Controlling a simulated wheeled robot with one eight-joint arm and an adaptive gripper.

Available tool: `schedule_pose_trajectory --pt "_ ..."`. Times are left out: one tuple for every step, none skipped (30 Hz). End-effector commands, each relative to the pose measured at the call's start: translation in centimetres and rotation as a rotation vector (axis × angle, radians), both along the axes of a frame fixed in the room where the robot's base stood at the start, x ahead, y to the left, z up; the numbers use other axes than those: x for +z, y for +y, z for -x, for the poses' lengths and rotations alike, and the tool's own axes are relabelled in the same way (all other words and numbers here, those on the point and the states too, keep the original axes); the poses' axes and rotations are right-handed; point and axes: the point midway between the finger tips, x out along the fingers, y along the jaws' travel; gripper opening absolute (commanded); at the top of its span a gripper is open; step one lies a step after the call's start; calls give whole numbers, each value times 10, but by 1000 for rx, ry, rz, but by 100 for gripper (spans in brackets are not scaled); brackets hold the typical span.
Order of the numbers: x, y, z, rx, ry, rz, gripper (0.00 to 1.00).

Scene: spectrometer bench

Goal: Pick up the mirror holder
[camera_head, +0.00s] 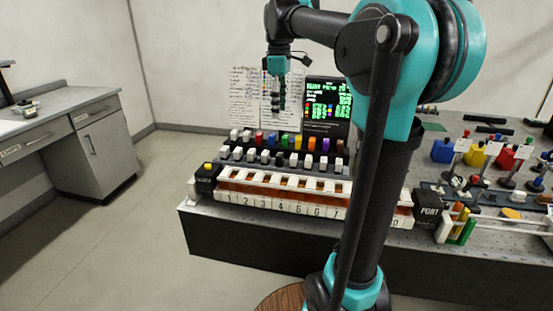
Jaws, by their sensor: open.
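My gripper (279,104) hangs in the upper middle, pointing down in front of wall sheets and a lit screen. It is small in the picture, and nothing shows held in it. I cannot tell for sure which thing is the mirror holder. Several small mounts on dark round bases, such as one mount (508,182), stand on the bench (300,245) at the right, far from my gripper.
A numbered white rack (285,203) runs along the bench front, with rows of coloured and white knobs behind it. A black screen (327,104) with green text stands behind. Blue, yellow and red blocks (505,158) are at right. A grey cabinet (95,150) stands left; the floor between is clear.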

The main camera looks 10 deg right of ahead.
Motion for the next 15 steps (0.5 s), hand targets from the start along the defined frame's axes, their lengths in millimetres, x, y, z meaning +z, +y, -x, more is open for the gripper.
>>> schedule_pose_trajectory --pt "-2 0 0 0 0 0 59" --pt "-4 0 0 0 0 0 59" --pt "-8 0 0 0 0 0 59" --pt "-11 0 0 0 0 0 59" --pt "-16 0 0 0 0 0 59" --pt "-23 0 0 0 0 0 59" --pt "-29 0 0 0 0 0 59" --pt "-35 0 0 0 0 0 59" --pt "-43 0 0 0 0 0 59" --pt "-49 0 0 0 0 0 59" --pt "-55 0 0 0 0 0 59" --pt "-63 0 0 0 0 0 59" --pt "-69 0 0 0 0 0 59" --pt "-75 0 0 0 0 0 59" --pt "-83 0 0 0 0 0 59"
